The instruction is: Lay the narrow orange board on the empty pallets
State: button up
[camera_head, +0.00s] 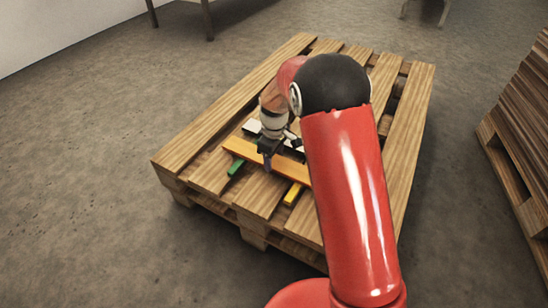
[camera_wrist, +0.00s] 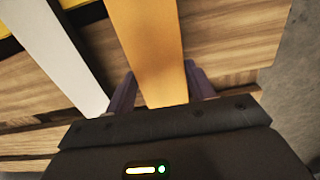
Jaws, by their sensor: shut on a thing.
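The narrow orange board (camera_head: 245,151) lies across the wooden pallets (camera_head: 192,115) near their front edge, over the ends of a green strip and a yellow strip. My gripper (camera_head: 268,160) is above it with the jaws down around the board. In the wrist view the orange board (camera_wrist: 150,50) runs between the two fingers of my gripper (camera_wrist: 158,88), which are shut on it. The board's right end is hidden behind my arm in the head view. I cannot tell whether the board rests on the strips or hangs just above them.
A green strip (camera_head: 235,168) and a yellow strip (camera_head: 292,195) stick out from under the board. A white board (camera_wrist: 50,45) lies beside the orange one. A stack of brown boards (camera_head: 520,110) on another pallet stands at the right. The floor at the left is clear.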

jog(key=shift+f, duration=0.15)
jog(key=o, duration=1.1)
